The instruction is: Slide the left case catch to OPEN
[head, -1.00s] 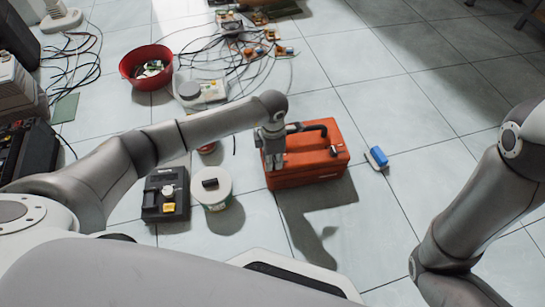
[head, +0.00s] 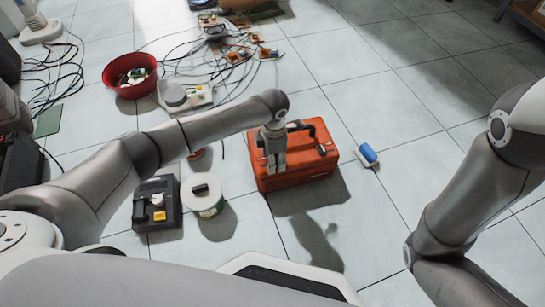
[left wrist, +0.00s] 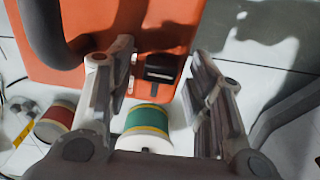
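The orange-red case (head: 318,163) lies on the tiled floor at the middle of the head view, its dark handle (head: 318,130) on top. It also fills the upper middle of the left wrist view (left wrist: 97,25). My left gripper (head: 275,170) is over the left part of the case's near side, fingers pointing down. In the left wrist view the left gripper (left wrist: 166,65) is open, its fingers wide apart. A black catch (left wrist: 160,68) shows on the case between them in the picture; contact cannot be told. No OPEN marking is readable. My right gripper is out of view.
A red bowl (head: 130,75) and tangled cables lie behind.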

